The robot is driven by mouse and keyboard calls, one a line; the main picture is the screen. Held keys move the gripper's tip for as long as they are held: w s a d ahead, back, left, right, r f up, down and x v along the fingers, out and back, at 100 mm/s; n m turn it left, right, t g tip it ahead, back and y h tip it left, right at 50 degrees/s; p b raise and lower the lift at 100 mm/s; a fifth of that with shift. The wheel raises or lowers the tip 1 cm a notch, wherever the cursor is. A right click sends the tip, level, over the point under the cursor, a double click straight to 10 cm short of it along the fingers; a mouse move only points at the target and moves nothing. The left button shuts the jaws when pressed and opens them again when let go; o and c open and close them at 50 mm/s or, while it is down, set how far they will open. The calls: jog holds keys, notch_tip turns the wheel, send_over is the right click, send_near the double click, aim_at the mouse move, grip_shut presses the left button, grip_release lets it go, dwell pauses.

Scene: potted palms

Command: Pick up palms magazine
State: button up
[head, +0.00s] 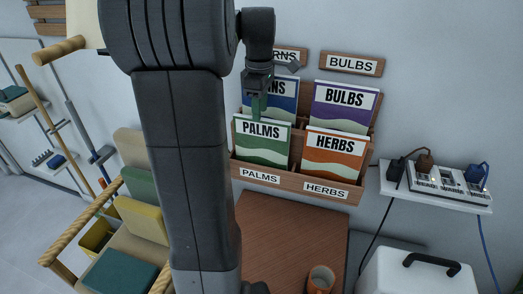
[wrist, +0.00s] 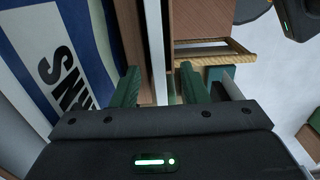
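The green palms magazine (head: 262,146) stands upright in the lower left pocket of a wooden wall rack (head: 290,178), above a "PALMS" label (head: 260,174). My gripper (head: 257,105) is at its top edge, pointing down, in front of the blue magazine behind. In the wrist view my gripper (wrist: 158,88) is open, its green fingers apart on both sides of a thin pale edge (wrist: 159,50), which looks like the palms magazine seen edge-on. No finger clearly touches it. The blue magazine (wrist: 62,65) is close beside the left finger.
The purple bulbs magazine (head: 342,107) and orange herbs magazine (head: 334,153) stand at the right in the rack. Below are a brown tabletop (head: 285,235) and an orange mug (head: 320,279). A shelf with plugged-in cables (head: 440,185) is on the right, above a white case (head: 415,278).

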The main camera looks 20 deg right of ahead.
aim_at(262, 119)
jog(key=f, duration=0.4)
jog(key=shift+d+f, duration=0.25)
jog(key=shift+s, duration=0.1)
jog(key=shift+c, duration=0.2)
grip_shut()
